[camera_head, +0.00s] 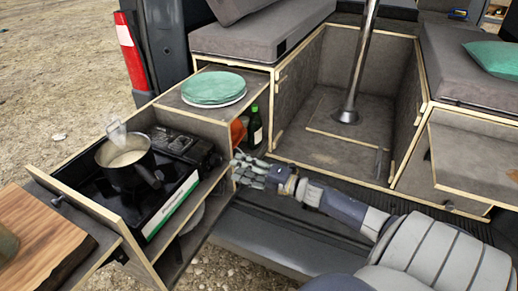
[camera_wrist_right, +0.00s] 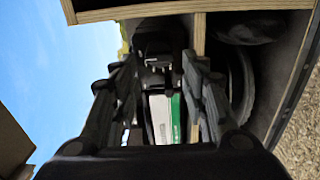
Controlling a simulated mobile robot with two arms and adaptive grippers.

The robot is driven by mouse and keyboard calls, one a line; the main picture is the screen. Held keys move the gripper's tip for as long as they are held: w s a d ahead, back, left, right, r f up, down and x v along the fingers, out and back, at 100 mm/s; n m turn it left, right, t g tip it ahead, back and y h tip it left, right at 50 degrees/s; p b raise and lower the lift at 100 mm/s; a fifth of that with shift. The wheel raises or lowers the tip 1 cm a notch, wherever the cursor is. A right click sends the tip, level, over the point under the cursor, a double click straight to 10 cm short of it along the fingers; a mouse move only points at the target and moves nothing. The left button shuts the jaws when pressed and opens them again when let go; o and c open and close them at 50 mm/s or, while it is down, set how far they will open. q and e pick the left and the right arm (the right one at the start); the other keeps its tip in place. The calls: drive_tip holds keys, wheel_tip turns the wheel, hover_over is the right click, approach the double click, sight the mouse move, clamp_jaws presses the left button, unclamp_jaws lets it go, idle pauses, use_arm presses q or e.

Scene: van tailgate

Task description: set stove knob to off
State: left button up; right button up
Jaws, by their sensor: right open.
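The black stove (camera_head: 115,195) sits in the pulled-out kitchen unit at the left, with a white and green label (camera_head: 170,207) along its front. A dark pot (camera_head: 127,165) stands on it. My right gripper (camera_head: 248,170) is open and empty, to the right of the stove and apart from it in the head view. In the right wrist view the fingers (camera_wrist_right: 157,85) stand apart, with the stove's label (camera_wrist_right: 165,117) and a small grey part that may be the knob (camera_wrist_right: 158,62) between them. I cannot make out the knob's setting. My left gripper is not in view.
A green bottle (camera_head: 255,127) stands in the opening below. A wooden board (camera_head: 40,240) is at the near left. The unit's wooden edges border the stove.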

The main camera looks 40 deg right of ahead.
drive_tip(key=v, duration=0.6)
drive_tip(key=shift+s, duration=0.3)
drive_tip(key=shift+d, duration=0.1)
